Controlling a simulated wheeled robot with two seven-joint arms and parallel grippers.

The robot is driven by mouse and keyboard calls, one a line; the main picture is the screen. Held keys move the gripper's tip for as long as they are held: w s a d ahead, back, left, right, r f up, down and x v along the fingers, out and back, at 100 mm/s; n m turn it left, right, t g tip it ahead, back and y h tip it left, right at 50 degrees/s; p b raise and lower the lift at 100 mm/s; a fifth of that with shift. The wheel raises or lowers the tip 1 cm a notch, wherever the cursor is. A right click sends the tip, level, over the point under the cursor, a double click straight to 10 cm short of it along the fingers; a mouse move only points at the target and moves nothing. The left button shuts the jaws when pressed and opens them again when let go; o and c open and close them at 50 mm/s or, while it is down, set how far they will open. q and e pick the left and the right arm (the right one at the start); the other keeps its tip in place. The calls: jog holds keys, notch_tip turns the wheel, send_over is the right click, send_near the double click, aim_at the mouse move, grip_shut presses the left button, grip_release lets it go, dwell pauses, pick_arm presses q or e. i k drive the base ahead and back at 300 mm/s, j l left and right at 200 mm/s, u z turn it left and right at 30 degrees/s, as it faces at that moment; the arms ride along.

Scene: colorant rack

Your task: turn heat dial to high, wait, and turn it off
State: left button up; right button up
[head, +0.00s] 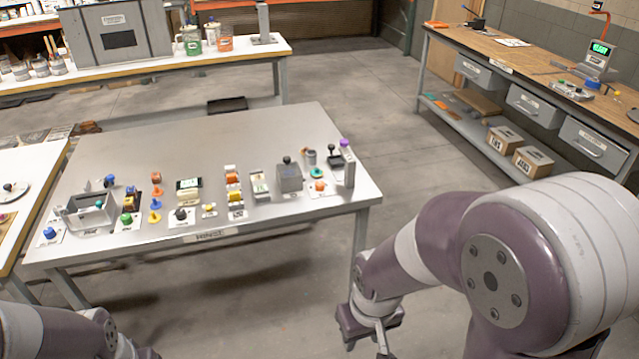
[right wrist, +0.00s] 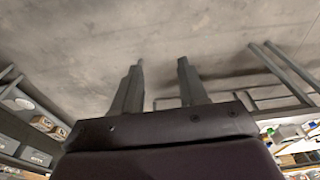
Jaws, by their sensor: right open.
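The metal table (head: 270,135) carries a row of small controls along its front edge. A black knob (head: 181,214) on a white plate sits near the middle of the row, with a small display box (head: 188,186) just behind it. The labels are too small to read, so I cannot tell for certain which control is the heat dial. My right gripper (head: 382,345) hangs low in front of the table's right corner, apart from all controls. In the right wrist view my right gripper (right wrist: 161,63) is open and empty, above bare floor. My left gripper is out of view.
The table's back half is clear. A wooden-topped bench (head: 520,70) stands at the right.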

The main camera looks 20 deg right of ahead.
aim_at(320, 185)
jog(key=i+z, duration=0.15)
jog(key=i, duration=1.8)
